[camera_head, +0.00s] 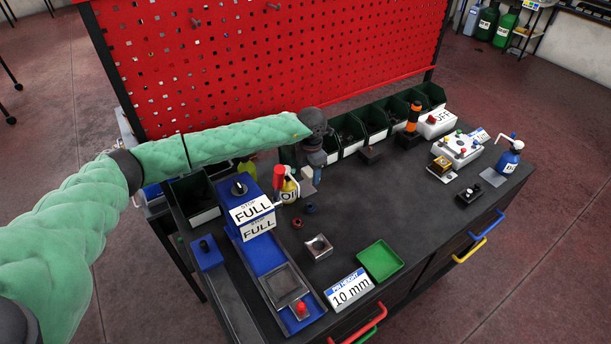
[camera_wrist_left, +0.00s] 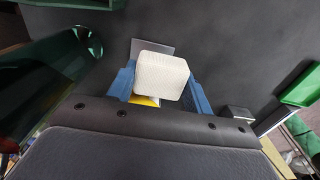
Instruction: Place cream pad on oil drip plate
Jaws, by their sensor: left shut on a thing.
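The cream pad (camera_wrist_left: 161,75) is a pale block between the blue fingers of my left gripper (camera_wrist_left: 160,86) in the left wrist view. My left gripper (camera_head: 311,173) is shut on it, near the back bins in the head view. The pad (camera_head: 307,173) shows there as a small pale patch, partly covered by the gripper. A thin grey plate (camera_wrist_left: 150,47), likely the oil drip plate, lies behind and below the pad in the wrist view; the pad covers part of it. In the head view the plate (camera_head: 305,189) is beside the yellow oil can (camera_head: 289,188). I cannot tell whether pad and plate touch.
Green bins (camera_head: 374,124) line the back edge under a red pegboard (camera_head: 270,60). A blue fixture with a FULL sign (camera_head: 250,211) stands left of the oil can. A metal block (camera_head: 318,247) and green tray (camera_head: 380,260) are in front. The dark table's middle right is mostly clear.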

